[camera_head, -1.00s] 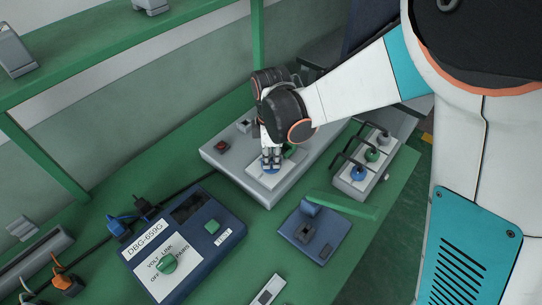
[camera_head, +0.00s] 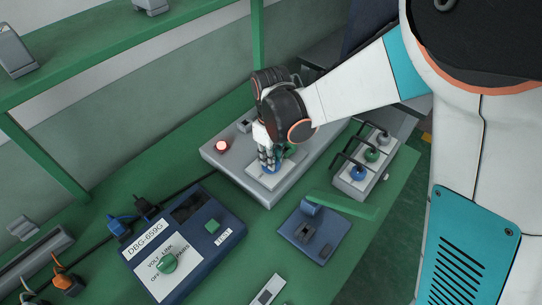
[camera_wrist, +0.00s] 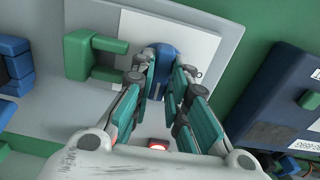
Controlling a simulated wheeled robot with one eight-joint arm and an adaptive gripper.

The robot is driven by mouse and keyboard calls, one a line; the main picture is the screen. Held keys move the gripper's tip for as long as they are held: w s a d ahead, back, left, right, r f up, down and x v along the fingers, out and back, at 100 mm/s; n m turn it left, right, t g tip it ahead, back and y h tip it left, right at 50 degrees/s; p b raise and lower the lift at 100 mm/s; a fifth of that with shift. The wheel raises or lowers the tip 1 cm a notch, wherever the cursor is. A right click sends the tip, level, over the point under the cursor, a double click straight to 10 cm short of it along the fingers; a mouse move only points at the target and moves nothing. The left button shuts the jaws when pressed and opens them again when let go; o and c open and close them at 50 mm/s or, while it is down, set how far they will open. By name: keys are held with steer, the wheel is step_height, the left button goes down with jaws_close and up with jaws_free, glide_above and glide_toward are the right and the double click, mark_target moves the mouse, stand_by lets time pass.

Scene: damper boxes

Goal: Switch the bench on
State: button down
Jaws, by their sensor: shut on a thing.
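The bench unit is a grey box (camera_head: 222,165) on the green table, with a white plate (camera_head: 258,184) on top. A blue knob (camera_wrist: 160,62) stands on the white plate in the wrist view, between my fingers. My gripper (camera_head: 269,163) is shut on the blue knob and partly hides it in the head view. A red lamp (camera_head: 221,146) on the grey box glows brightly. It also shows lit between my finger bases in the wrist view (camera_wrist: 158,146). A green piece (camera_wrist: 92,55) with two prongs is beside the knob.
A blue box labelled DBG-659G (camera_head: 205,256) with a green dial is at the front left. A blue fixture (camera_head: 322,236) stands at the front. A grey block (camera_head: 374,183) with coloured knobs and black levers is to the right. A green shelf post (camera_head: 257,50) rises behind.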

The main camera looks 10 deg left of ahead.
steer(key=shift+m, duration=0.3)
steer(key=c, duration=1.6)
jaws_free()
steer(key=shift+o, duration=0.2)
steer(key=shift+r, duration=0.1)
step_height(320, 180, up, 12)
steer(key=shift+s, duration=0.1)
